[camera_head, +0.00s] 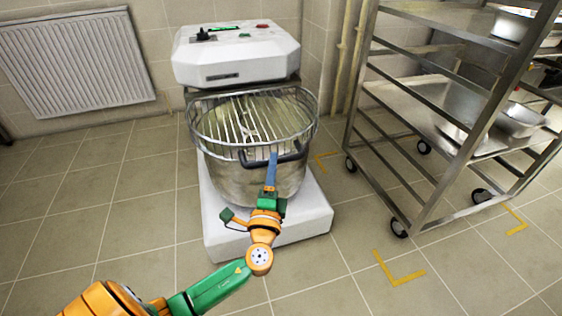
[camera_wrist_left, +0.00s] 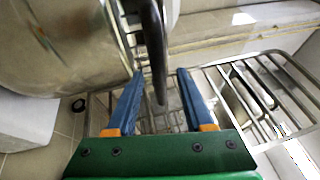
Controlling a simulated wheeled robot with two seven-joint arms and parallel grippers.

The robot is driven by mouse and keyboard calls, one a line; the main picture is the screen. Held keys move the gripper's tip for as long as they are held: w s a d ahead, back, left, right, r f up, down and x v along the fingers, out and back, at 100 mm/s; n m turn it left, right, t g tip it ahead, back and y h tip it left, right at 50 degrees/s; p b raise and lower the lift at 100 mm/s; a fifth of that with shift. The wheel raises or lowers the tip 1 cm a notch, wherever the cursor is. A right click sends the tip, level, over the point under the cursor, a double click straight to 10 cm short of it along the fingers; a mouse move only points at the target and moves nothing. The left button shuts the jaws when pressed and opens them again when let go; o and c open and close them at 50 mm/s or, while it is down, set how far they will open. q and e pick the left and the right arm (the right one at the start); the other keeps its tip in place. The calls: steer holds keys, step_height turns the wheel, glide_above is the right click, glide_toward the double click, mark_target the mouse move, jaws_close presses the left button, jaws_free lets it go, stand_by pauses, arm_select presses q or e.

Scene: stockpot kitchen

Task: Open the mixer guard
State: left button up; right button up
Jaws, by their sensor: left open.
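The mixer guard (camera_head: 235,118), a round wire grille, lies over the top of the steel bowl (camera_head: 228,178) in the head view. A dark curved handle (camera_head: 292,157) runs along the front, just below the guard rim. My left gripper (camera_head: 272,162) is at this handle, its blue fingers pointing towards it. In the left wrist view, the left gripper (camera_wrist_left: 160,74) is open, with the dark handle (camera_wrist_left: 153,45) between its fingers and a gap on each side. The guard's wires (camera_wrist_left: 262,90) show at the right there. My right gripper is not in view.
The white mixer head (camera_head: 235,60) stands behind the guard, above a white base (camera_head: 318,212). A steel rack (camera_head: 420,190) on casters stands to the right, holding metal pans (camera_head: 519,121). A radiator (camera_head: 75,62) is on the left wall. The floor left of the mixer is clear.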

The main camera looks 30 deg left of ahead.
arm_select(q)
steer(key=x, duration=0.2)
steer(key=shift+w+a, duration=0.1)
steer(key=shift+w, duration=0.15)
jaws_close()
stand_by(1.2)
